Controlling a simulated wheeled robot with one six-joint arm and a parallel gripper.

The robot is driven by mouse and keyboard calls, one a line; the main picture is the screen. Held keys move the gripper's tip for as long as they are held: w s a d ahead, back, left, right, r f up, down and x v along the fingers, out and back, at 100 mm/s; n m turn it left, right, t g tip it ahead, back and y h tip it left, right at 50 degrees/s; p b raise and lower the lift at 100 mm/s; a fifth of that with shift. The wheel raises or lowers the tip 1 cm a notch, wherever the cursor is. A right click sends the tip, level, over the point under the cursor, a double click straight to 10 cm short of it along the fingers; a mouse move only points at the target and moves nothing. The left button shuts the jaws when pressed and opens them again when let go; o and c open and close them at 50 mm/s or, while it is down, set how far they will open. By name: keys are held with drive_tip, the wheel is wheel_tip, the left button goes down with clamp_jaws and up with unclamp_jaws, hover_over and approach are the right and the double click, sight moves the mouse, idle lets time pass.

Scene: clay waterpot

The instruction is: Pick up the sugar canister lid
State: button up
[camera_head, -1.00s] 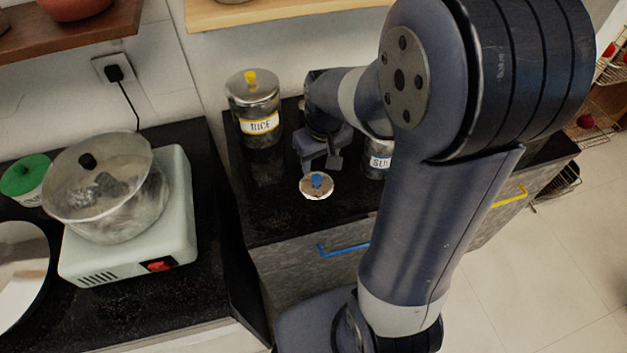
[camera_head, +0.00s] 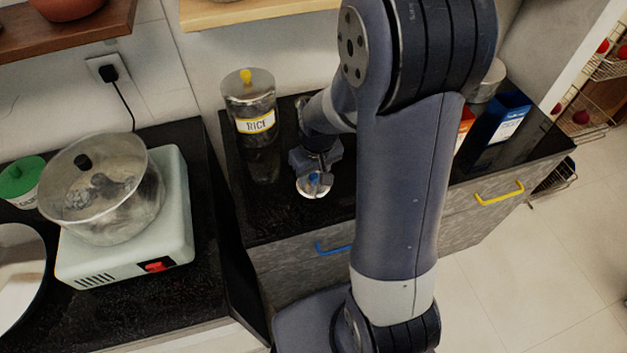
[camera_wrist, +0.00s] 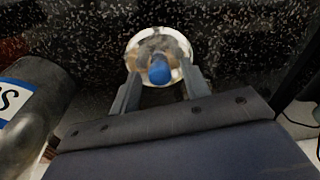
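The sugar canister lid (camera_head: 314,188) is a small round metallic disc with a blue knob, lying on the black counter. It also shows in the wrist view (camera_wrist: 175,40), its blue knob (camera_wrist: 159,70) standing between my fingertips. My gripper (camera_head: 316,172) is right at the lid, with its fingers open on both sides of the knob in the wrist view (camera_wrist: 159,82). A gap shows between the knob and each finger. The sugar canister (camera_wrist: 32,100), with a partly visible label, stands to the left in the wrist view. My arm hides it in the head view.
The rice canister (camera_head: 252,105) with a yellow knob stands behind and left of the lid. A blue box (camera_head: 497,130) stands at the right of the counter. A glass pot (camera_head: 105,190) sits on a pale cooker at left. A blue drawer handle (camera_head: 333,249) is below the counter edge.

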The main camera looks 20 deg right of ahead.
clamp_jaws()
drive_tip(key=shift+r, duration=0.1)
